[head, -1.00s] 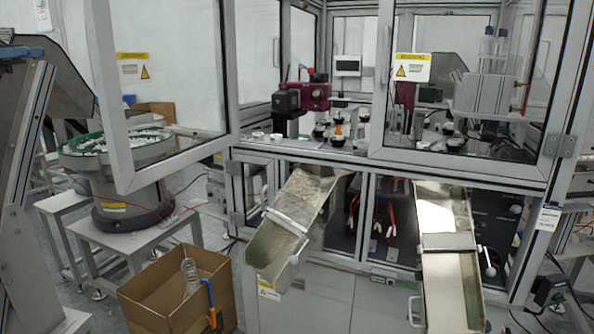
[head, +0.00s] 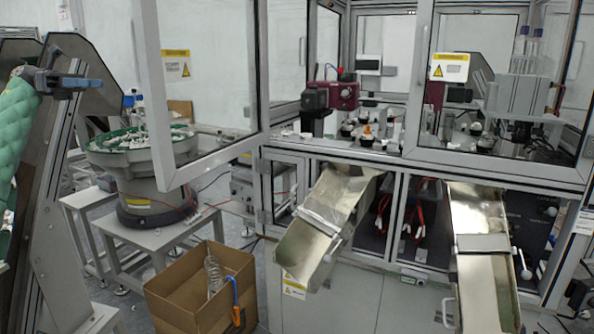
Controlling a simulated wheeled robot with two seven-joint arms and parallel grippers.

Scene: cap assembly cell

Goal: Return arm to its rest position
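My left arm, in a green quilted sleeve (head: 14,125), comes in at the left edge of the head view. My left gripper (head: 100,84), dark grey and blue, is at the upper left in front of a grey metal frame. It points right and is seen side-on, so I cannot tell whether its fingers are apart. I see no object held in it. It is well to the left of the assembly cell (head: 350,160). My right gripper is not in view.
An open cardboard box (head: 180,305) stands on the floor below. A bowl feeder with a green rim (head: 140,160) is at the left. Two metal chutes (head: 322,225) (head: 482,240) slope out of the cell. A framed glass door (head: 205,90) stands open at the cell's left.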

